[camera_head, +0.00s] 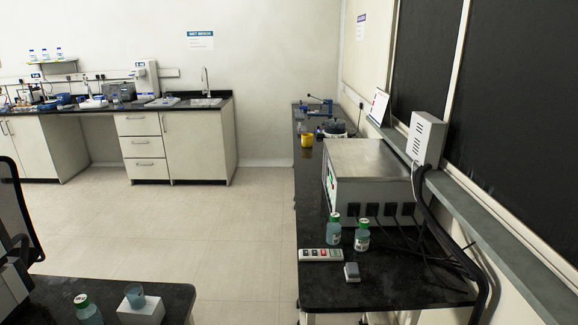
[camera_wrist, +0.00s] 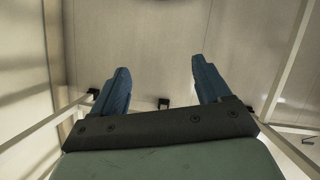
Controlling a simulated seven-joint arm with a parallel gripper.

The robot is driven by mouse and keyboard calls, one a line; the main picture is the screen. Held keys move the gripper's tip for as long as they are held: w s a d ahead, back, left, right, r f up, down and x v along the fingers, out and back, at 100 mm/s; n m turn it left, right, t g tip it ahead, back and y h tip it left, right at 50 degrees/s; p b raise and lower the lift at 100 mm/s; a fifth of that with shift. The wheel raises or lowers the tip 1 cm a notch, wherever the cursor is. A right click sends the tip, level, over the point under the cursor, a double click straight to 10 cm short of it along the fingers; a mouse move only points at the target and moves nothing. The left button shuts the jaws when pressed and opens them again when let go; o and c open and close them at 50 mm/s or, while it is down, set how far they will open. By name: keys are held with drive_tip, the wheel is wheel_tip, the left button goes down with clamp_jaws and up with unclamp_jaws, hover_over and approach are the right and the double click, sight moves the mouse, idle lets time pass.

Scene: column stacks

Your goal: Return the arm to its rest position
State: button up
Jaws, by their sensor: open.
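My gripper (camera_wrist: 160,64) shows in the wrist view with its two blue fingers well apart. It is open, with nothing between the fingers. Beyond the fingers is a pale panelled surface, and no object is close to the fingertips. In the head view I cannot make out the gripper.
A dark bench (camera_head: 390,290) on the right holds a metal instrument (camera_head: 372,165), two green-capped bottles (camera_head: 334,228) and a power strip (camera_head: 320,255). A near bench (camera_head: 60,290) at lower left holds a bottle (camera_head: 88,312) and a white block (camera_head: 142,312). Open floor (camera_head: 230,230) lies between.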

drive_tip(key=s+d+f+m+g, duration=0.1)
drive_tip(key=s+d, duration=0.3)
drive_tip(key=s, duration=0.6)
drive_tip(key=s+d+f+m+g+y, duration=0.1)
drive_tip(key=s+d+f+m, duration=0.1)
drive_tip(key=s, duration=0.8)
drive_tip(key=shift+s+d+f+g, duration=0.2)
drive_tip(key=shift+d+f+g, duration=0.1)
drive_tip(key=shift+d+f, duration=0.55)
